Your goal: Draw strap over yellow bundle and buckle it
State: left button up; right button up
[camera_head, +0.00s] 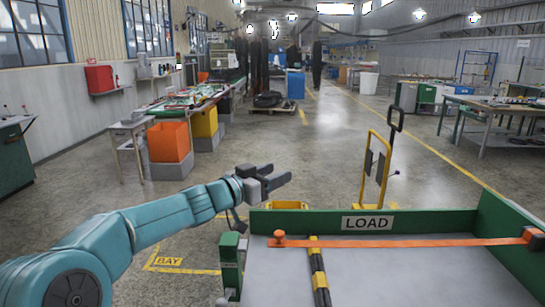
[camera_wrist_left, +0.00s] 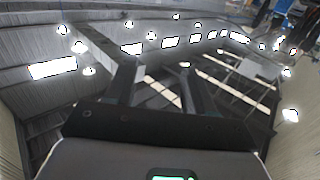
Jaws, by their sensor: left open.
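The orange strap (camera_head: 420,242) lies across the bed of the load tray (camera_head: 380,285) in the head view. Its knobbed orange end piece (camera_head: 278,238) is at the left, and its other end is at a dark and orange fitting (camera_head: 533,237) by the right wall. The yellow and black bundle (camera_head: 319,275) runs front to back on the bed, and the strap crosses it near its far end. My left gripper (camera_head: 286,182) is open and empty, above and beyond the tray's far left corner. Its two fingers show apart in the left wrist view (camera_wrist_left: 157,88). My right gripper is out of view.
A green bracket (camera_head: 230,255) stands at the tray's left edge. The green back wall carries a LOAD sign (camera_head: 368,223). A yellow cart with a black handle (camera_head: 377,170) stands behind the tray. Orange and yellow bins (camera_head: 168,142) stand at the left. Floor left of the tray is clear.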

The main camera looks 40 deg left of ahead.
pick_arm(q)
notch_tip(320, 180, up, 2)
jog(key=shift+c, duration=0.2)
